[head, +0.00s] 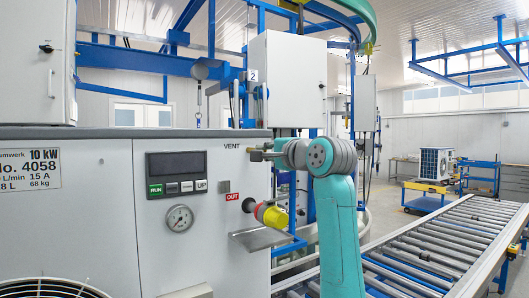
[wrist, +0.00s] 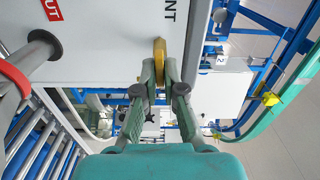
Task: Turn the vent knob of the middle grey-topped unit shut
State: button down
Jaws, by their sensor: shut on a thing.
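The grey-topped unit (head: 100,210) fills the left of the head view, with a white front panel and a "VENT" label near its upper right corner. My gripper (wrist: 159,78) is shut on the knob, one finger on each side. In the head view my gripper (head: 266,155) reaches the panel from the right, just beside the label, and mostly hides the knob. The knob's turn angle cannot be told.
A display with buttons (head: 177,173) and a round gauge (head: 179,218) are on the panel. A roller conveyor (head: 430,245) runs along the right.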

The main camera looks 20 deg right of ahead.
jog(key=shift+m, duration=0.4)
jog(key=c, duration=1.3)
grip_release()
jog(key=v, duration=1.2)
